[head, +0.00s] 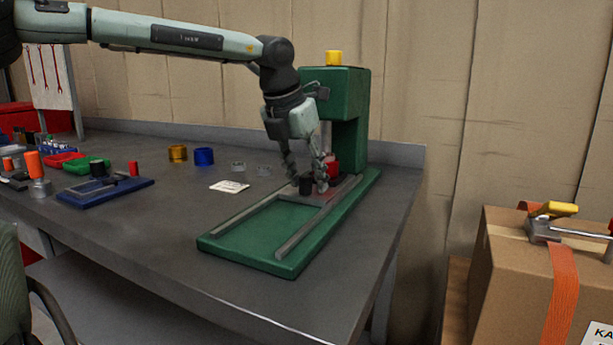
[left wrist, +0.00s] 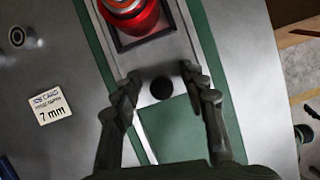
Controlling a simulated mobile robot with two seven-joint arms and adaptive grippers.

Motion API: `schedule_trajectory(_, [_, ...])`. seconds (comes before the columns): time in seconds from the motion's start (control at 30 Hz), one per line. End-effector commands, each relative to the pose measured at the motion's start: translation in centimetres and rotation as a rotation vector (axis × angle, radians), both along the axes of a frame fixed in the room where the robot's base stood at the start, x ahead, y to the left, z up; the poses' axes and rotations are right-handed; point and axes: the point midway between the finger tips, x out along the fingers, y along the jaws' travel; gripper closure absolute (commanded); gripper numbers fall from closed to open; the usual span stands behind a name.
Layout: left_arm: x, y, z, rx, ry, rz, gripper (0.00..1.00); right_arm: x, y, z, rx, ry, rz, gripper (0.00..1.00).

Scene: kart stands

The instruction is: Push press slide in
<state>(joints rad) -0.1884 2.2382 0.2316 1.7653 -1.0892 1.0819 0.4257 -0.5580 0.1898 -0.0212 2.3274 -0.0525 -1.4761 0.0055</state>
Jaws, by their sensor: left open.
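The green press (head: 347,110) stands at the back of the bench, with a yellow cap on top. Its green base (head: 250,235) runs forward with two metal rails. The grey metal slide (head: 318,200) sits between the rails at the press end. It also shows in the left wrist view (left wrist: 180,57). A black knob (head: 306,185) stands on its front part, also in the left wrist view (left wrist: 161,88). A red piece (left wrist: 134,15) sits in the slide's square recess, behind the knob. My left gripper (head: 306,172) is open, with its fingers on either side of the knob.
A white card (head: 229,187) reading 7 mm lies left of the press. Brass (head: 177,153) and blue (head: 204,156) rings stand farther back. A blue fixture (head: 105,191) is at left. A cardboard box (head: 510,270) stands right of the bench edge.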

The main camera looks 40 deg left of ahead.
Motion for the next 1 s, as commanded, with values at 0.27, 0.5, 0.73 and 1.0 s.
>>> schedule_trajectory(0.27, [-0.5,-0.1,1.4,-0.001,-0.001,0.001,0.57,0.0,0.0,0.1,0.0,-0.002,-0.002,0.29])
schedule_trajectory(0.5, [-2.4,-0.2,6.0,0.001,-0.004,0.001,0.57,0.0,0.0,0.1,-0.001,-0.001,-0.001,0.29])
schedule_trajectory(0.73, [-4.0,-0.3,9.8,0.0,-0.003,0.0,0.57,0.0,0.0,0.0,-0.001,-0.001,-0.001,0.29])
schedule_trajectory(1.0, [-4.6,-0.4,11.1,0.0,0.0,-0.001,0.57,0.0,0.0,0.0,0.0,-0.001,-0.001,0.29])
